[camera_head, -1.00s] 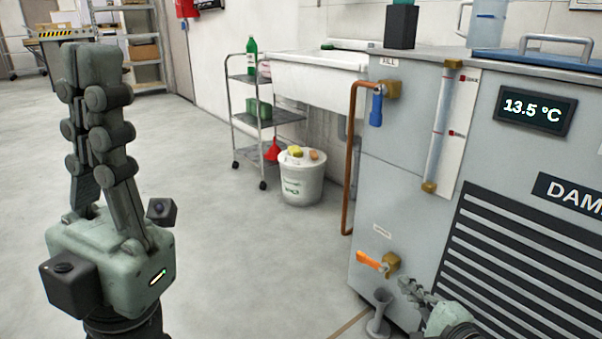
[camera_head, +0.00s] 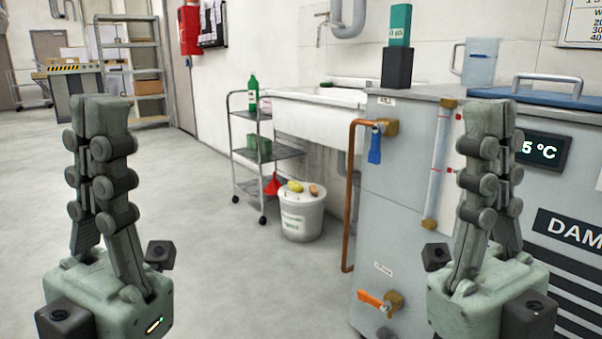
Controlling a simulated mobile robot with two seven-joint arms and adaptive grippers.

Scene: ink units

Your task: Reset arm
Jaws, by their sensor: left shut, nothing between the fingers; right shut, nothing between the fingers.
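My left gripper (camera_head: 101,108) stands upright at the left of the head view, its fingers shut and empty, over the open floor. My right gripper (camera_head: 488,112) stands upright at the right, also shut and empty. It appears in front of the grey machine (camera_head: 400,220) and hides part of its front and display. No object is in either gripper.
The grey machine has a blue-handled valve (camera_head: 375,148), an orange-handled valve (camera_head: 372,299) and a copper pipe (camera_head: 350,200). Behind stand a white sink (camera_head: 310,120), a wire cart (camera_head: 268,156) and a white bucket (camera_head: 300,218). The floor (camera_head: 215,270) between is clear.

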